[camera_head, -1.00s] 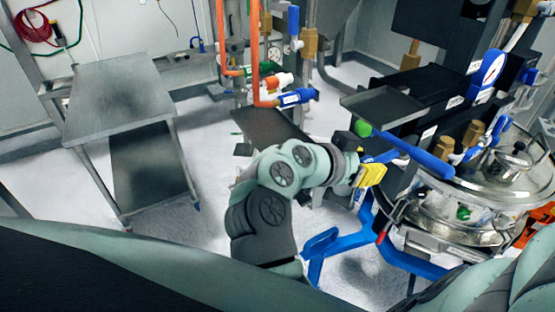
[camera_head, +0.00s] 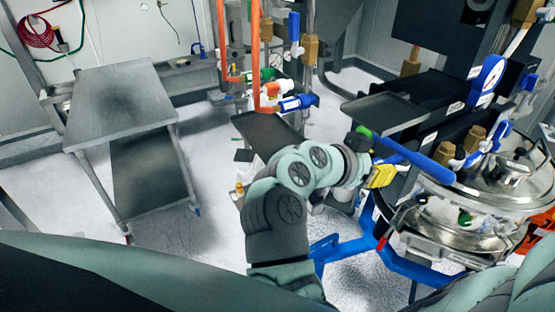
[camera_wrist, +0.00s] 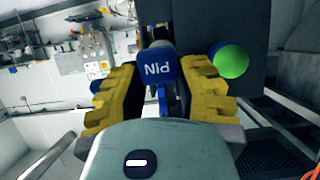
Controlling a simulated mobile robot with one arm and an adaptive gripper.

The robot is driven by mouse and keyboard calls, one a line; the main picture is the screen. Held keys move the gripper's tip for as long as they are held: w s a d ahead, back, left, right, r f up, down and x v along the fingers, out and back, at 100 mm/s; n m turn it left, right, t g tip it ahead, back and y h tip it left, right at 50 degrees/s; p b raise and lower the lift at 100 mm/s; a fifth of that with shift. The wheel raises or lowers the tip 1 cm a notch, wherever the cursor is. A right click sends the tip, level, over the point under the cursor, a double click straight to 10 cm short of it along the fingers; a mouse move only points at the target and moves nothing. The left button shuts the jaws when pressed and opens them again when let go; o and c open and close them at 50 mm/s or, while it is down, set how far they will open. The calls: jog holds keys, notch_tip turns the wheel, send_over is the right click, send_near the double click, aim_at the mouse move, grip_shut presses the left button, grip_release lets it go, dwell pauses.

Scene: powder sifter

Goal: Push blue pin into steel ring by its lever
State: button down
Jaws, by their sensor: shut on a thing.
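The blue pin (camera_wrist: 160,68) shows in the wrist view as a dark blue block with upside-down white "PIN" lettering. My gripper (camera_wrist: 162,80) has its yellow stepped fingers on both sides of this block and is shut on it. A grey rounded end shows just behind the block, and thin blue parts show below it between the fingers. In the head view my gripper (camera_head: 382,176) is at the left side of the sifter machine, and its fingers hide the pin. I cannot make out the steel ring in either view.
A green knob (camera_wrist: 230,61) is close to the right finger. A long blue bar (camera_head: 420,158) slopes above my gripper toward the steel vessel (camera_head: 490,195). A blue frame (camera_head: 420,265) is below.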

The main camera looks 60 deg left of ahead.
aim_at(385, 161)
jog(key=shift+w+d, duration=0.15)
jog(key=shift+w, duration=1.35)
jog(key=c, duration=0.7)
grip_release()
jog(key=shift+o, duration=0.2)
jog(key=shift+s, duration=0.15)
jog(key=v, duration=1.2)
